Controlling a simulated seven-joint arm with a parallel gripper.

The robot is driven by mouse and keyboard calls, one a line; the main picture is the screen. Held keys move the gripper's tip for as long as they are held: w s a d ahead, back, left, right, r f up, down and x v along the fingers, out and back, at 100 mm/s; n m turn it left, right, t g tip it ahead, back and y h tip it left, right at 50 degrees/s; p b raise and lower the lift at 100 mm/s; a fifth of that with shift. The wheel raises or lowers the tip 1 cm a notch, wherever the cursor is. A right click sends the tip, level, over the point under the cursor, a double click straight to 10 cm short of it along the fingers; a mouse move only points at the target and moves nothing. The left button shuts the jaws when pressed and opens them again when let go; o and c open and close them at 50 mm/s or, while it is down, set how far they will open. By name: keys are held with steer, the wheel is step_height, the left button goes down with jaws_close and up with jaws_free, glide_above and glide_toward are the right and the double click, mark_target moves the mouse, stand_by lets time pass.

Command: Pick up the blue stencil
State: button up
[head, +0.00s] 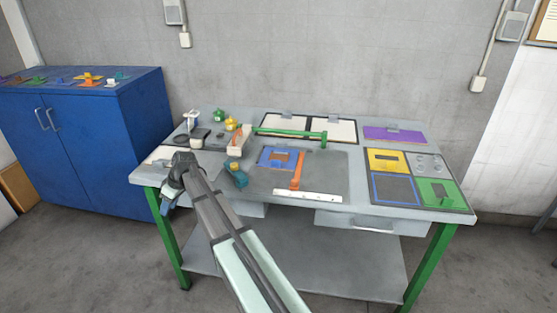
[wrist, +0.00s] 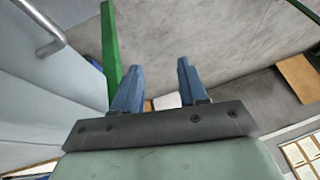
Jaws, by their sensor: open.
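The blue stencil (head: 266,155) lies flat on the dark mat (head: 335,173) at the middle of the workbench in the head view. The stencil is not in the wrist view.
A green bar (head: 290,133) stands behind the stencil, and a white ruler (head: 307,196) lies in front. A board (head: 445,163) with yellow and green stencils and a blue-outlined area is at right.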

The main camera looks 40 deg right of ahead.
steer(key=w+d+r+n+t, duration=0.1)
steer(key=w+d+r, duration=0.25)
steer(key=r, duration=0.35)
steer(key=w+d+r+n, duration=0.1)
steer(key=w+d+r, duration=0.1)
steer(key=d+r, duration=0.45)
steer(key=s+d+r+g+h, duration=0.1)
steer(key=s+d+r, duration=0.3)
steer(key=d, duration=0.7)
steer(key=s+d+r+h, duration=0.1)
steer(key=s+d, duration=0.4)
steer(key=d, duration=0.6)
steer(key=s+d+r+g+h, duration=0.1)
steer(key=s+d+r+h, duration=0.3)
steer(key=d, duration=0.7)
steer(key=f, duration=0.5)
steer(key=a+f+y, duration=0.1)
steer(key=f, duration=0.3)
steer(key=f+y, duration=0.1)
steer(key=f, duration=0.4)
steer(key=shift+w+a+f+m, duration=0.15)
steer(key=shift+w+f+m, duration=0.15)
steer(key=shift+m, duration=0.1)
steer(key=shift+c, duration=0.4)
jaws_close()
